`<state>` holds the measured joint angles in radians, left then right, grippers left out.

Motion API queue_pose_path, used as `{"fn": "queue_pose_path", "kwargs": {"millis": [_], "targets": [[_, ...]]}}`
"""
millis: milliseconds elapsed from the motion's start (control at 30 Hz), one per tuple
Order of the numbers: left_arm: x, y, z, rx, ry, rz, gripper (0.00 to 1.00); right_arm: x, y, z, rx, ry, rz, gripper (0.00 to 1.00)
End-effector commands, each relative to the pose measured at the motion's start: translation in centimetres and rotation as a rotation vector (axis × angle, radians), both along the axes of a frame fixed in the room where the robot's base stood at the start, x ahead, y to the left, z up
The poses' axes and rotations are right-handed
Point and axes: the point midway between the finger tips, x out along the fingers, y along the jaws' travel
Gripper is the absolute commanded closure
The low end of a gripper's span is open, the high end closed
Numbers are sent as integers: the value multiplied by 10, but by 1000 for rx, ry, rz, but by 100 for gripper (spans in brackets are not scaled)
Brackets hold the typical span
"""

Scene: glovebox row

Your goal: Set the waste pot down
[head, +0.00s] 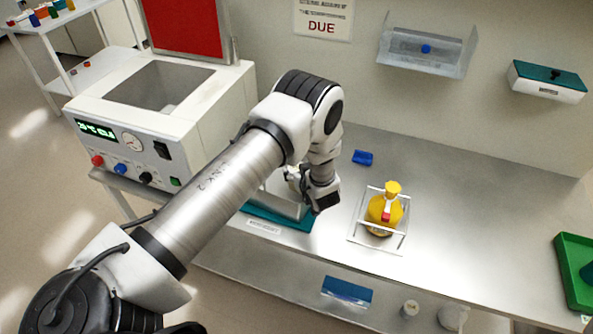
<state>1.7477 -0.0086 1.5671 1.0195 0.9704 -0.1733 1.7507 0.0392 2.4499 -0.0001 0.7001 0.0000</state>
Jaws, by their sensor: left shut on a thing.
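My left gripper (322,200) reaches down over the steel bench, above the right end of a white tray with a teal base (262,218). It is shut, and what it holds is mostly hidden behind the fingers and wrist. A pale shape (291,176) shows just left of the gripper; I cannot tell whether it is the waste pot. A yellow bottle with a red-and-white label (384,210) stands upright in a wire-framed holder (358,238), to the right of and apart from the gripper. My right gripper is not in view.
A white chamber with a red lid (190,40) stands at the left. A small blue block (362,158) lies on the bench (470,215). A green tray (570,250) is at the right edge. The bench between holder and green tray is clear. White pots (410,309) stand below.

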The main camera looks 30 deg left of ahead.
Motion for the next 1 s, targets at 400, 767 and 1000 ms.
{"fn": "queue_pose_path", "kwargs": {"millis": [400, 767, 1000], "targets": [[0, 0, -12, 1, -1, -1, 78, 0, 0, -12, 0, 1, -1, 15], [0, 0, -11, 0, 0, -1, 13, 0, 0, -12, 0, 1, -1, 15], [0, 0, 4, 0, 0, -1, 13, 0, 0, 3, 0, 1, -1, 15]]}}
